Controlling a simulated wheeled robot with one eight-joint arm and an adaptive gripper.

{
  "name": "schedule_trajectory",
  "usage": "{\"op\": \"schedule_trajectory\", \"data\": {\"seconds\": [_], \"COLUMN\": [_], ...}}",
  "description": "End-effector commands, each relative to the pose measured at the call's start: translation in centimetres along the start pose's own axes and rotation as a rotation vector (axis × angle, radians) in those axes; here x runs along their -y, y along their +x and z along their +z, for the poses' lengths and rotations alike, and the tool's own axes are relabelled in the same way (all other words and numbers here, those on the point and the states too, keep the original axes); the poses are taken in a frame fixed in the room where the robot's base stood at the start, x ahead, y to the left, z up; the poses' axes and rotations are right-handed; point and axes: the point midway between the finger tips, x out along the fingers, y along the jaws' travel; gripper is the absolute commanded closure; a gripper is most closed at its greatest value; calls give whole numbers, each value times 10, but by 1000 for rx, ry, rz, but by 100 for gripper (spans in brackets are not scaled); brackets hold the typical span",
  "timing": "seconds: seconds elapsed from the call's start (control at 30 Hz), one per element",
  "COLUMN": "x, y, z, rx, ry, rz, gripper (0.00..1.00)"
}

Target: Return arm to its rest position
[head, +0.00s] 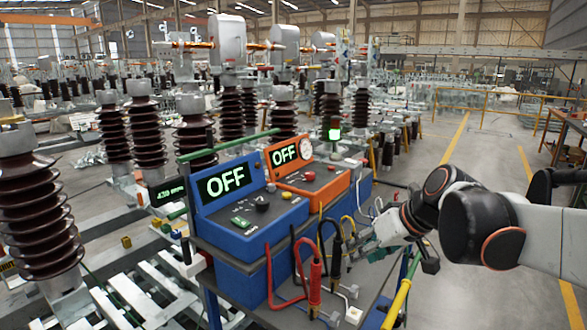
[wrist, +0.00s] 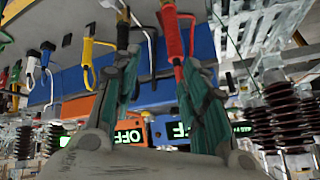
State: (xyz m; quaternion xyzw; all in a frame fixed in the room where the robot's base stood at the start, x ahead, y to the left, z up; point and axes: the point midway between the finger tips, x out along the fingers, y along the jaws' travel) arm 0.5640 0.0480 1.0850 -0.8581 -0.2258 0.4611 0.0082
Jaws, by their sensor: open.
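My arm (head: 485,225) reaches in from the right side of the head view. My gripper (head: 372,248) is low at the right end of the cart, beside the black-handled probe (head: 337,255) and the red-handled probe (head: 315,280). In the wrist view, which appears upside down, the two teal-lined fingers of my gripper (wrist: 158,85) are spread apart with nothing visible held between them. A red probe (wrist: 172,35) and a black probe (wrist: 123,35) appear beyond the fingertips. Whether a finger touches either probe cannot be told.
The cart carries a blue unit (head: 245,205) and an orange unit (head: 310,178), both displaying OFF. Red, black and yellow cables hang near my gripper. Tall brown insulators (head: 38,220) stand at left. A table (head: 570,120) is at far right; open floor (head: 470,165) lies behind my arm.

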Motion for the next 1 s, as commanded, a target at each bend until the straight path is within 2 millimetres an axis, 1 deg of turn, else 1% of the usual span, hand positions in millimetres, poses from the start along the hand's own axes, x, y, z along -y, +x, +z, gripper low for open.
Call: {"op": "schedule_trajectory", "data": {"seconds": [0.03,0.17,0.3,0.5,0.6,0.7,0.8,1.0], "x": [7,16,21,23,22,21,19,19], "y": [-8,-25,-41,-56,-60,-62,-63,-64], "z": [16,54,96,154,177,192,200,202], "rx": [7,20,22,2,-12,-25,-32,-36], "ry": [14,58,101,153,171,183,191,194], "rz": [29,110,196,313,357,389,407,414], "gripper": [59,59,59,59,59,59,59,59]}}
